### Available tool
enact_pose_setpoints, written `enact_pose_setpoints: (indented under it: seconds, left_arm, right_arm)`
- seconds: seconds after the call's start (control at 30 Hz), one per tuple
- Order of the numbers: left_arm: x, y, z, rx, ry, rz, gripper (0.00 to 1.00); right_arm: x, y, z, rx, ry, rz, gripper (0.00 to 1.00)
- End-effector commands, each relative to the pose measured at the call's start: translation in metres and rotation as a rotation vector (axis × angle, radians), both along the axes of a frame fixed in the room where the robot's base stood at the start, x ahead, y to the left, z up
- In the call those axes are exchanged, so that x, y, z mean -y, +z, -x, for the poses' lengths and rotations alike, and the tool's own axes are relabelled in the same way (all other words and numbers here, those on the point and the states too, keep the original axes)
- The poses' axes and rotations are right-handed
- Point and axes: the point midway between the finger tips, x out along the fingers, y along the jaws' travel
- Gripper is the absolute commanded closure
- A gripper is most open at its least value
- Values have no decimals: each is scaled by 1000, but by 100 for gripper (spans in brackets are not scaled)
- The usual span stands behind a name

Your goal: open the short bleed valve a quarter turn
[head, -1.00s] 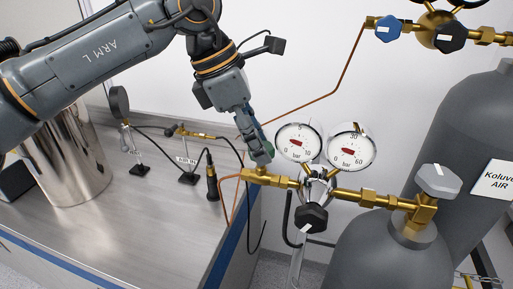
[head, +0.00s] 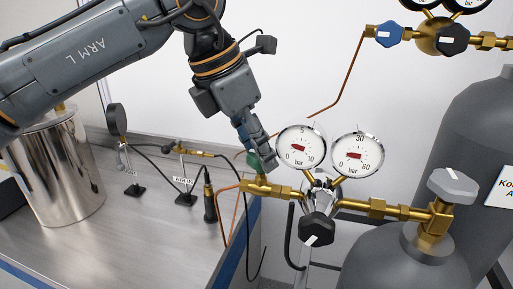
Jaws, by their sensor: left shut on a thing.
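A small valve with a green handle (head: 254,161) sits on top of the left end of the brass regulator line (head: 278,190). My left gripper (head: 265,162) reaches down onto this handle from above and is shut on it. The fingers hide most of the handle; a green part shows on their left side. My right gripper is not in view.
Two round gauges (head: 301,147) stand close to the right of my left gripper, above a black regulator knob (head: 317,230). A grey cylinder valve knob (head: 453,186) is further right. A steel bench (head: 130,240) with a shiny metal vessel (head: 58,170) is at left.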

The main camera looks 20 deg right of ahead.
Motion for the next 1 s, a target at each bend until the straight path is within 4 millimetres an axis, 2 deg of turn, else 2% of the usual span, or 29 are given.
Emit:
enact_pose_setpoints:
  seconds: [0.13,0.17,0.27,0.53,0.67,0.77,1.0]
  left_arm:
    - [0,1,0,0,0,1,91]
    - [0,1,0,1,0,1,55]
    - [0,1,0,1,-1,1,36]
    - [0,1,0,1,-1,1,36]
    - [-2,6,0,2,-1,2,36]
    - [-7,19,1,3,0,3,36]
    - [-26,67,4,3,1,3,36]
  right_arm:
    - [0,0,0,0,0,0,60]
    - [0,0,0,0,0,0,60]
    - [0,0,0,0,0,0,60]
    - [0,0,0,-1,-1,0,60]
    - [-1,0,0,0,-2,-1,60]
    - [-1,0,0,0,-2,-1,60]
    - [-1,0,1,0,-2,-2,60]
